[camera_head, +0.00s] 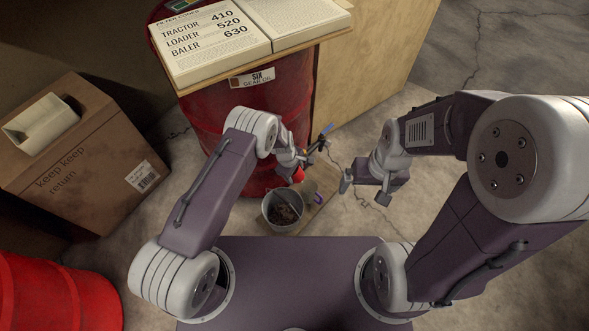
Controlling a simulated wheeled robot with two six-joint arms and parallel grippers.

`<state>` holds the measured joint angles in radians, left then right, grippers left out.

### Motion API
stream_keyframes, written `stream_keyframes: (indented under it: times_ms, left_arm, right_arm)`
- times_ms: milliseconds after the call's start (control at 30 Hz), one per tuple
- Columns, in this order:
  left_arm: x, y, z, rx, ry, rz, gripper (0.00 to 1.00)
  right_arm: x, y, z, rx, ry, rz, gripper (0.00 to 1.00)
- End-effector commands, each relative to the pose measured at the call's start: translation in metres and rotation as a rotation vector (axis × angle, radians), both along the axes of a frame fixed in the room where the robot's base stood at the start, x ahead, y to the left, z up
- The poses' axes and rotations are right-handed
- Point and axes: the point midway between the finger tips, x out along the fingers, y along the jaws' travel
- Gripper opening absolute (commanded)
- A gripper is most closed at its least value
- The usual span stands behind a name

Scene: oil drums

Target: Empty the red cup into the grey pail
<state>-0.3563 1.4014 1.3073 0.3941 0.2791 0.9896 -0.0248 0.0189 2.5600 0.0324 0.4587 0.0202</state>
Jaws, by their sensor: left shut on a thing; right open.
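A small red shape, which looks like the red cup (299,174), shows at my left gripper (308,160), just above the pail's far rim. The gripper is shut on it; the wrist hides much of it, so its tilt and contents cannot be told. The grey pail (270,206) stands upright below, with dark brown stuff inside. My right gripper (364,188) is open and empty, to the right of the pail and apart from it.
Behind is a red drum (275,95) bearing an open book (215,40). A cardboard box (80,180) and another red drum (55,295) are at left.

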Motion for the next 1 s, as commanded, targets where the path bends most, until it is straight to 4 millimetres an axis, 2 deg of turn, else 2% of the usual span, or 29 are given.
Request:
stream_keyframes:
  times_ms: [267,400,533,633,800,1000]
  left_arm:
    - [-0.001,-0.001,0.006,0.099,-0.021,-0.007,0.14]
    - [0.000,-0.002,0.005,0.195,-0.043,-0.008,0.14]
    - [0.000,-0.004,0.002,0.342,-0.075,-0.010,0.14]
    - [0.000,-0.002,0.008,0.435,-0.095,-0.004,0.14]
    - [0.000,0.000,0.018,0.491,-0.104,0.001,0.14]
    - [0.000,0.001,0.019,0.490,-0.104,0.002,0.14]
  right_arm:
    - [0.000,0.000,0.011,0.000,0.000,0.000,0.97]
    - [0.000,0.000,0.001,0.000,0.000,0.000,0.97]
    - [0.000,0.000,-0.028,0.000,0.000,0.000,0.97]
    - [0.000,0.000,-0.042,0.000,0.001,0.000,0.97]
    - [0.000,0.000,-0.044,0.000,0.001,0.000,0.97]
    - [0.000,0.000,-0.042,0.000,0.000,0.000,0.97]
